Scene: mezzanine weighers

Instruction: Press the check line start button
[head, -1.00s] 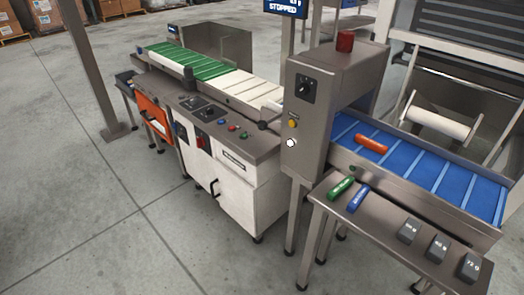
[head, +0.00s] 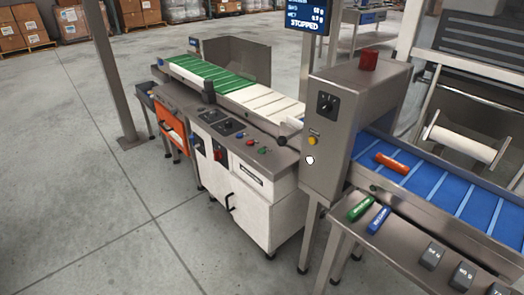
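The check line has a steel-framed conveyor with a green and white belt (head: 212,79) and a control panel (head: 222,124) on its front. A green button (head: 264,150) sits near the panel's right end, beside a red button (head: 249,142). The button labels are too small to read. The steel detector housing (head: 335,145) to the right carries a black rotary knob (head: 327,104), a yellow button (head: 313,141) and a white round button (head: 309,160). The display (head: 306,14) reads STOPPED. Neither of my grippers is in view.
A blue belt (head: 430,181) carries an orange-red item (head: 392,163). A side shelf (head: 400,250) holds green and blue pieces and several grey weights. A steel post (head: 112,75) stands at the left. The concrete floor in front is clear.

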